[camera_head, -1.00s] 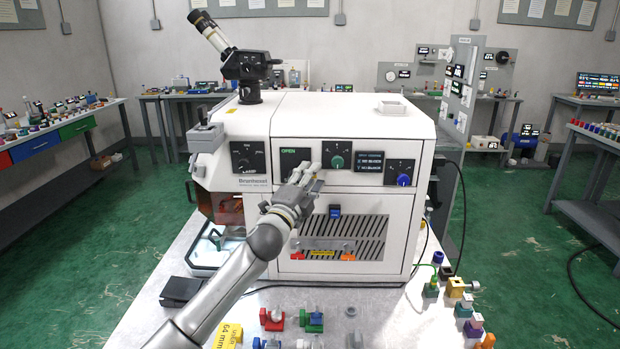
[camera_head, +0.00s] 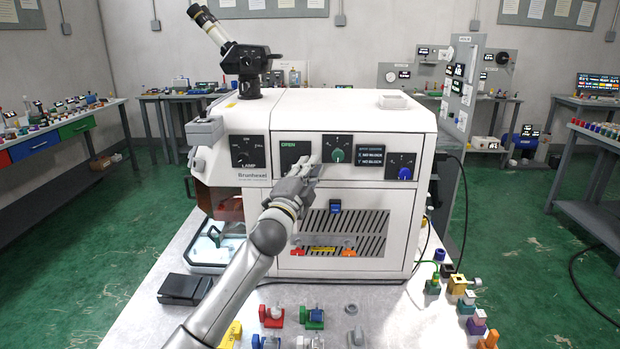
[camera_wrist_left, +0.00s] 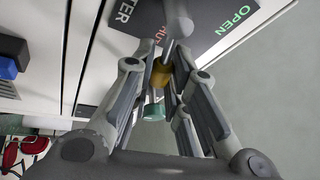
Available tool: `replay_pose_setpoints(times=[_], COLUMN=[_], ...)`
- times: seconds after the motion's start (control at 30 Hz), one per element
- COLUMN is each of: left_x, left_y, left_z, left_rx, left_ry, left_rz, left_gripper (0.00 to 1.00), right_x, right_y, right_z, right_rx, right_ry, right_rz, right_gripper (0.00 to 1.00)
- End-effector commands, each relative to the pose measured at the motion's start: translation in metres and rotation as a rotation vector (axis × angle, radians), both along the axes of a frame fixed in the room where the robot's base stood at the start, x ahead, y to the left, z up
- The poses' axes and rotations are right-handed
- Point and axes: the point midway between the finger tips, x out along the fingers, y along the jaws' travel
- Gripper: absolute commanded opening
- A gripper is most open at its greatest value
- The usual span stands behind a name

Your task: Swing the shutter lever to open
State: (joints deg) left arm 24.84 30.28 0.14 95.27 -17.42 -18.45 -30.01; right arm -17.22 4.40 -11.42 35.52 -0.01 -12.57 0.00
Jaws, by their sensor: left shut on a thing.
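The shutter panel (camera_head: 290,157) is a dark plate on the white machine's front, with green OPEN lettering at its top. In the left wrist view the panel (camera_wrist_left: 207,20) shows OPEN at right and partly covered lettering at left. The shutter lever (camera_wrist_left: 178,18) has a grey hub and a thin metal rod running down to a brass-coloured part between my fingers. My left gripper (camera_head: 312,168) is in front of the panel's lower right, shut on the lever. It also shows in the left wrist view (camera_wrist_left: 165,85). A green piece lies beyond the brass part. My right gripper is out of view.
A green knob (camera_head: 337,156) sits close right of my fingers, and a blue knob (camera_head: 405,174) farther right. A lamp panel (camera_head: 247,151) is at left. Small coloured parts lie on the table (camera_head: 390,318) below, and a dark pedal-like block (camera_head: 185,289) stands at left.

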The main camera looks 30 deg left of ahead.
Motion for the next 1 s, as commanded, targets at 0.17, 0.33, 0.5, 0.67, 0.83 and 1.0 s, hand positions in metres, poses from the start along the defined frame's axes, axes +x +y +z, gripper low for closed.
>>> replay_pose_setpoints(times=[0.17,0.33,0.5,0.67,0.83,1.0], left_x=[-0.001,-0.004,-0.006,-0.009,-0.012,-0.016], left_y=[0.002,0.005,0.01,0.015,0.02,0.026], left_z=[0.001,0.008,0.015,0.019,0.024,0.027], left_rx=[-0.143,-0.283,-0.422,-0.551,-0.688,-0.811], left_ry=[-0.087,-0.172,-0.256,-0.334,-0.417,-0.491], left_rz=[-0.001,-0.002,-0.002,-0.002,-0.003,-0.003], left_gripper=[0.0,0.0,0.0,0.0,0.0,0.0], right_x=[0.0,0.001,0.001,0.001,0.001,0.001], right_y=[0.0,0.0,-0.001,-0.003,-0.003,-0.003], right_z=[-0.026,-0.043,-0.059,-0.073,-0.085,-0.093], right_rx=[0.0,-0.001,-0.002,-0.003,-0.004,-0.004], right_ry=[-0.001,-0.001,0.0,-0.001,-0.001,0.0], right_rz=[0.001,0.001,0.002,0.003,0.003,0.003], right_gripper=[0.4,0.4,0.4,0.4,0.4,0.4])
